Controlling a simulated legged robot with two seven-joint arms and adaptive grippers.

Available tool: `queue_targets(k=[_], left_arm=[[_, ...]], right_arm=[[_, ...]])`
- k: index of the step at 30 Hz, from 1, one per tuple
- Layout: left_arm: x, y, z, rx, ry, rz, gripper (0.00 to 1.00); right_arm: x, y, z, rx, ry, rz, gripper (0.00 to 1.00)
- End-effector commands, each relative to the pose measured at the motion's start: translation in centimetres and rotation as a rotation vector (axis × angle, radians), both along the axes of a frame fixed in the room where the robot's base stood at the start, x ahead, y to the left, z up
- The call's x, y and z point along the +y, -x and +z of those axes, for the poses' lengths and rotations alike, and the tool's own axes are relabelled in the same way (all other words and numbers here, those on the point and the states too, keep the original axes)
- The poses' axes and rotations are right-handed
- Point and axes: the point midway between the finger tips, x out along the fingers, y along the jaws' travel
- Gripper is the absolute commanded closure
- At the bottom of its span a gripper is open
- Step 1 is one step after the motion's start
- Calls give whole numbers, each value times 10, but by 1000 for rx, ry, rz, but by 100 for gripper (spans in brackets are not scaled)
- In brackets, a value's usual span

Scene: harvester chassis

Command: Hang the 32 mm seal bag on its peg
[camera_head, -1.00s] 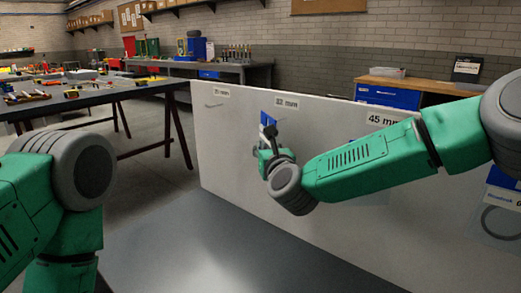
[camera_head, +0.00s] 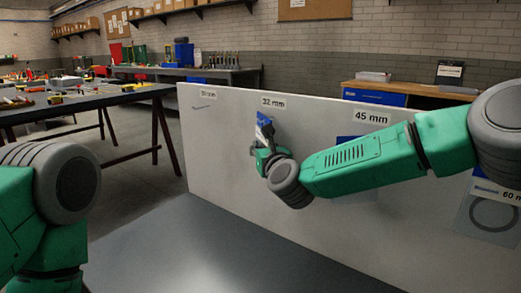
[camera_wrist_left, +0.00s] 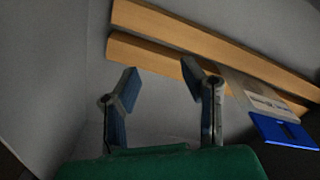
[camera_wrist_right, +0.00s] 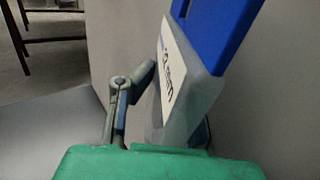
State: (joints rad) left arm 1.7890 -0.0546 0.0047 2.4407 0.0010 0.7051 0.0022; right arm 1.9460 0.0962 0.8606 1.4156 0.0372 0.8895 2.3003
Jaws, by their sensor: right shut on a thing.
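The seal bag (camera_head: 264,119) has a blue header and hangs in front of the white board, just under and slightly left of the 32 mm label (camera_head: 273,102). My right gripper (camera_head: 262,149) is shut on it from below. In the right wrist view the blue header (camera_wrist_right: 222,28) and a white label ending in "2 mm" stand tilted beside my finger; the other finger is hidden behind the bag. The 32 mm peg is not visible, and I cannot tell whether the bag touches it. My left gripper (camera_wrist_left: 160,78) is open and empty in the left wrist view.
The white board (camera_head: 225,150) also carries a bare peg (camera_head: 204,106) at the far left, a 45 mm label (camera_head: 372,119) with a blue-topped bag partly behind my right arm, and a 60 mm bag (camera_head: 490,212). Wooden slats (camera_wrist_left: 200,55) and another blue-topped bag (camera_wrist_left: 283,131) lie near my left gripper.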

Motion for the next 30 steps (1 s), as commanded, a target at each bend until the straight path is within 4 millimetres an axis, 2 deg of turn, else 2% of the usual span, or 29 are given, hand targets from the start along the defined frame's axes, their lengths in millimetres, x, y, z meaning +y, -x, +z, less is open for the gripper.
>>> queue_targets(k=[14, 15, 17, 26, 30], left_arm=[[0, 0, 0, 0, 0, 0, 63], [0, 0, 0, 0, 0, 0, 63], [0, 0, 0, 0, 0, 0, 63], [0, 1, 1, -2, 0, 0, 63], [0, 2, 1, -3, -1, 0, 63]], right_arm=[[0, 0, -1, 2, 1, 0, 100], [0, 0, -1, 2, 1, 0, 85], [0, 0, -1, 2, 1, 0, 64], [-2, 0, -1, 1, -1, -3, 64], [-4, 8, -1, 3, 0, -1, 64]])
